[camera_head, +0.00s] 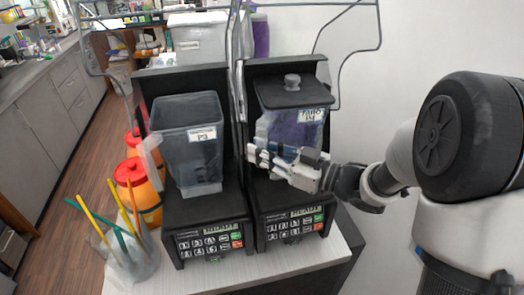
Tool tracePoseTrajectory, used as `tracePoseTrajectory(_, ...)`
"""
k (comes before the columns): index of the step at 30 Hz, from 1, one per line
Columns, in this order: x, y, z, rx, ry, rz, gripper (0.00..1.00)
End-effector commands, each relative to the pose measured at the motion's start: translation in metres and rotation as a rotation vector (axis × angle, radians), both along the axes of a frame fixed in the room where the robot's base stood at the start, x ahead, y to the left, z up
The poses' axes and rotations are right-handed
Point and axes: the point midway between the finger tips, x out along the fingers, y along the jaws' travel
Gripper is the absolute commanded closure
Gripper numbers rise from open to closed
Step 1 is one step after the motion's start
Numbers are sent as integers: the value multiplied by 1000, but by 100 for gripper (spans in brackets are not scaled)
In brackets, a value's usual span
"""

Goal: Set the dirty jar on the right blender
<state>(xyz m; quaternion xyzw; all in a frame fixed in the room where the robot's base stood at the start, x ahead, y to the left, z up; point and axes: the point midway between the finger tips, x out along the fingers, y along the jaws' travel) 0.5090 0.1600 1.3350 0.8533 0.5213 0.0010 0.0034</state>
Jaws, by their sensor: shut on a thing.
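The dirty jar (296,128) is clear, with purple residue inside, a white label and a black lid with a knob. It is upright over the base of the right blender (288,215). My gripper (262,156) reaches in from the right and is shut on the jar's lower part. The gripper hides the jar's bottom, so I cannot tell whether it touches the base. The left blender (206,222) carries an empty clear jar (187,140) with a white label and no lid.
Orange bottles with red lids (130,172) and a clear cup of coloured straws (130,258) stand left of the blenders on the white counter (170,285). Dark backs and bent metal rods rise behind the jars. A white wall (420,40) is at right.

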Motion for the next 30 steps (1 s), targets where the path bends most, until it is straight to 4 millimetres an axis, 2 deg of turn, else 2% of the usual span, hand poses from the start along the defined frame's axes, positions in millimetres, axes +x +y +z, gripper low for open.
tracePoseTrajectory(17, 1, 0, 2, 2, -12, 0, 100)
tracePoseTrajectory(30, 1, 0, -7, 2, -12, 0, 100)
